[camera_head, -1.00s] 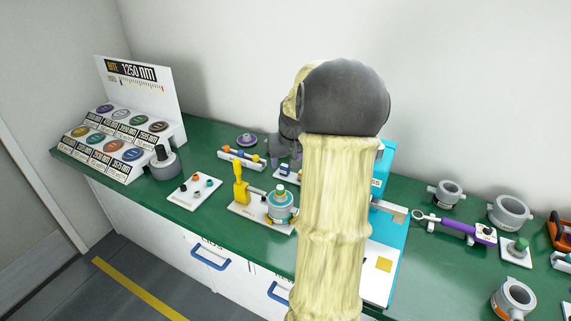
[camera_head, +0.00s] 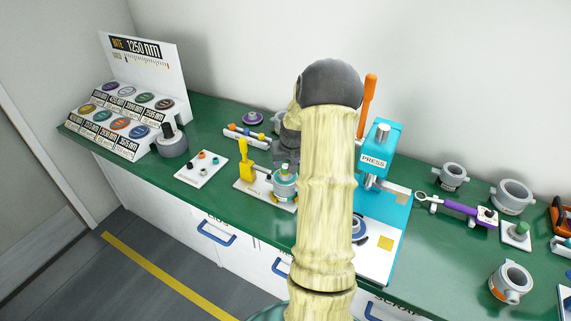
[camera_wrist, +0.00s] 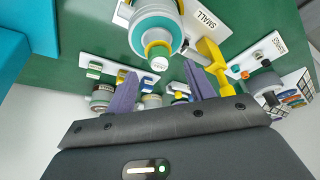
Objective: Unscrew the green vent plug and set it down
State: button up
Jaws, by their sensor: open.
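A round pot with a teal ring (camera_head: 285,187) stands on a white plate in front of my gripper. It has a small green-topped fitting (camera_head: 284,168) on top, which may be the vent plug. In the wrist view the pot (camera_wrist: 157,28) shows near the top, with a yellow collar and a pale round tip (camera_wrist: 160,61). My gripper (camera_wrist: 159,70) is open with two purple fingers and nothing between them that I can see held. The tip appears between the fingertips, but I cannot tell the depth. In the head view my gripper (camera_head: 287,149) is partly hidden by my arm.
A yellow-handled tool (camera_head: 244,165) stands left of the pot. A blue press (camera_head: 378,160) with an orange lever is to the right. A green knob (camera_head: 522,228) on a white block and grey rings (camera_head: 511,195) are farther right. A plate of small plugs (camera_head: 201,168) lies left.

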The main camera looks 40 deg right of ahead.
aim_at(285, 166)
jog(key=shift+x, duration=1.85)
jog(key=c, duration=1.1)
jog(key=shift+o, duration=0.2)
jog(key=shift+s+r+n+p, duration=0.1)
jog(key=shift+n+p, duration=0.6)
jog(key=shift+p, duration=0.15)
jog(key=shift+y, duration=0.3)
jog(key=shift+n, duration=0.3)
